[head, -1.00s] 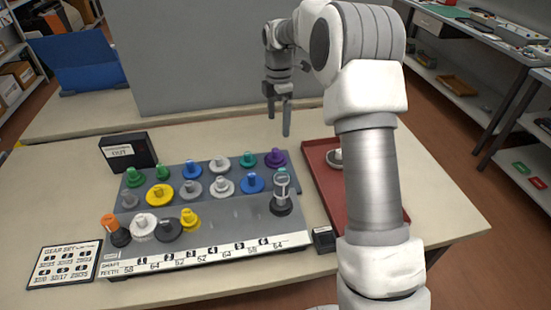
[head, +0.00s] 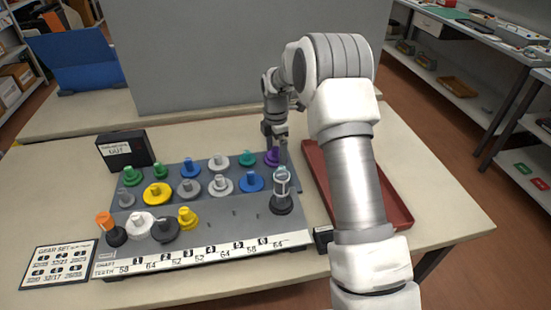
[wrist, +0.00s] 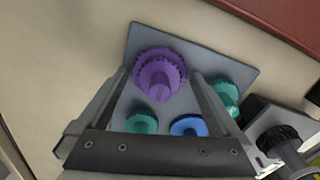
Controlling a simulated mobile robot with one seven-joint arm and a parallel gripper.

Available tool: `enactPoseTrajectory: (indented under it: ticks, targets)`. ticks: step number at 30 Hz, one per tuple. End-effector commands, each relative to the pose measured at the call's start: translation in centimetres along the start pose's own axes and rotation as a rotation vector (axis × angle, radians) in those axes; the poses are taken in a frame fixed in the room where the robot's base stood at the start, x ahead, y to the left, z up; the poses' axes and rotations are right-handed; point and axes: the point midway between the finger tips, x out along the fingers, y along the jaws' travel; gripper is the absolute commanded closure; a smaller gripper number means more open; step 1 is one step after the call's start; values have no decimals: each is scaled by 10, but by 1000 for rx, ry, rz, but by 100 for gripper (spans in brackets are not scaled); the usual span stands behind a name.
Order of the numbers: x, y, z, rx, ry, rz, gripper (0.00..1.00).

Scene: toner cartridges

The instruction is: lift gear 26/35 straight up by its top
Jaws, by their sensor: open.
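A purple stepped gear (head: 271,158) with an upright stem sits at the back right of the grey gear board (head: 232,237). In the wrist view the purple gear (wrist: 160,72) lies between the two fingers of my open gripper (wrist: 160,82). In the head view my gripper (head: 275,148) is low over this gear and partly covers it. Whether the fingers touch it, I cannot tell. No number on the gear is readable, so I cannot confirm that it is gear 26/35.
A teal gear (head: 248,159) and a blue gear (head: 252,181) stand close by. A tall dark-based holder (head: 281,196) stands in front. A red tray (head: 316,165) lies right, partly behind my arm. A black box (head: 125,150) and a gear card (head: 62,264) are left.

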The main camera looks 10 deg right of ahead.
Motion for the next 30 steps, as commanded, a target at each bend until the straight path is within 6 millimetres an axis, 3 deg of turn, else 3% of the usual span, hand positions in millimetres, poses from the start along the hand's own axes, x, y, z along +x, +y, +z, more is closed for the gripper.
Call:
enactPoseTrajectory:
  ticks: [5,6,15,18,26,30]
  targets:
    - [0,0,0,0,0,2,0]
    - [0,0,0,0,0,2,4]
    - [0,0,0,0,0,2,58]
    - [-1,1,0,0,0,2,71]
    - [-3,1,0,0,0,3,71]
    - [-13,1,0,1,0,5,71]
